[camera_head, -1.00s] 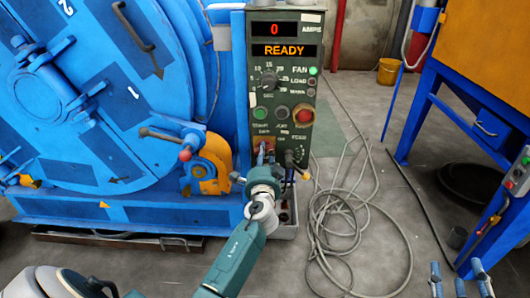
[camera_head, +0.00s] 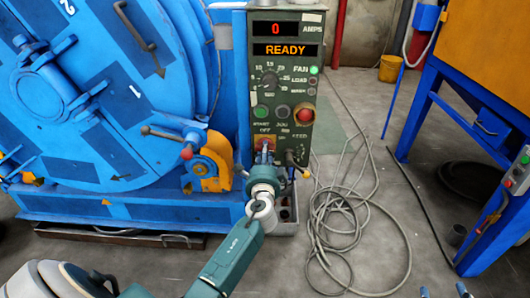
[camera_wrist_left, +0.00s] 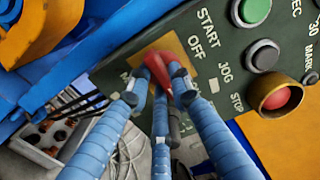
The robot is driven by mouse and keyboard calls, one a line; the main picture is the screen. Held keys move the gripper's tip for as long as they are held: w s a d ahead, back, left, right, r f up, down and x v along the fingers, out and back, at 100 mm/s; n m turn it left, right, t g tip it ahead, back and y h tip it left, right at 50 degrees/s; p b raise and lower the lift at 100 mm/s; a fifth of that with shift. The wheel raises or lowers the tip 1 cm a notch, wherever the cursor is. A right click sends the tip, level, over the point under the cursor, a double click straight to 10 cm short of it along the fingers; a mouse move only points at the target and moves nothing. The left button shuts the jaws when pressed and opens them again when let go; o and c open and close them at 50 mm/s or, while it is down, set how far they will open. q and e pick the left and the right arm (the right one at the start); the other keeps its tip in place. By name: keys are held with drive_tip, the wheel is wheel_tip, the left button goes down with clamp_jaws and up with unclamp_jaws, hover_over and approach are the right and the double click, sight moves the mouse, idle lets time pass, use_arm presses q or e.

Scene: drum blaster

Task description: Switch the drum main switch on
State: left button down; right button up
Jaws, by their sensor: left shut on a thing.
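The green control panel (camera_head: 284,85) stands upright beside the blue drum. Its main switch has a yellow plate and a red handle (camera_wrist_left: 155,68), seen in the left wrist view next to the START and OFF labels. My left gripper (camera_wrist_left: 165,88) is shut on the red handle, with its blue fingers around it. In the head view, my left gripper (camera_head: 264,158) is at the lower part of the panel and hides most of the switch. My right gripper (camera_head: 450,291) shows only as spread blue fingertips at the bottom right, away from the panel.
The blue drum (camera_head: 80,90) fills the left, with a red-knobbed lever (camera_head: 187,152) near the panel. A round red button (camera_head: 304,115) is above the switch. Grey cable (camera_head: 340,225) lies coiled on the floor. A blue-framed orange machine (camera_head: 490,50) stands at right.

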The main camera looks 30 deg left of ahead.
use_arm(q)
drive_tip(key=shift+r, duration=0.1)
drive_tip(key=c, duration=1.5)
unclamp_jaws()
drive_tip(key=shift+w, duration=0.1)
drive_tip(key=shift+c, duration=0.2)
drive_tip(key=v, duration=1.2)
